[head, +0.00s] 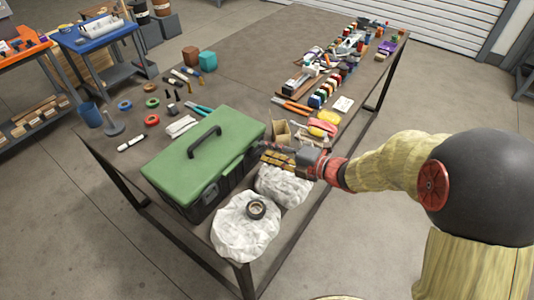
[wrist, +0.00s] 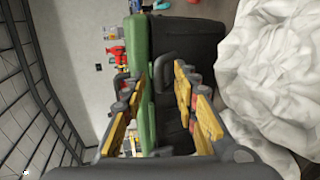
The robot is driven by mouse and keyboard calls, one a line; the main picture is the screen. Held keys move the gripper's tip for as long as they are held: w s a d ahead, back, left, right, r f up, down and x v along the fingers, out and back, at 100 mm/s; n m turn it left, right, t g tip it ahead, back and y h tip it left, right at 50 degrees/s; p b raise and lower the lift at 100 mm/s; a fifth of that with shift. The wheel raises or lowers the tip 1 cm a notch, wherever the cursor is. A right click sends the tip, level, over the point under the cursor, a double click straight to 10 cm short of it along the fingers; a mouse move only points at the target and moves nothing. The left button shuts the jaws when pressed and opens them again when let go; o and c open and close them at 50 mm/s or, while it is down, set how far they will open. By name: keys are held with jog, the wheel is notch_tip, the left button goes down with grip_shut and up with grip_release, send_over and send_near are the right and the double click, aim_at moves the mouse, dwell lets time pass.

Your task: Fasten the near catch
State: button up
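A toolbox with a green lid (head: 203,152) and black body stands on the table's near part, its lid down. The lid (wrist: 139,42) and black body (wrist: 187,35) also show in the wrist view. One catch (head: 210,194) shows on the front at the left end. My gripper (head: 262,157) is at the front's right part. In the wrist view my gripper (wrist: 160,78) is open, its yellow-padded fingers apart. A dark loop-shaped catch (wrist: 163,66) stands out from the front between the fingertips. I cannot tell whether the fingers touch it.
A small tan box (head: 281,133) stands behind my gripper. Several tools and colored items cover the table beyond.

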jog(key=shift+w+a+f, duration=0.1)
jog(key=shift+w+a, duration=0.2)
jog(key=shift+a, duration=0.05)
grip_shut()
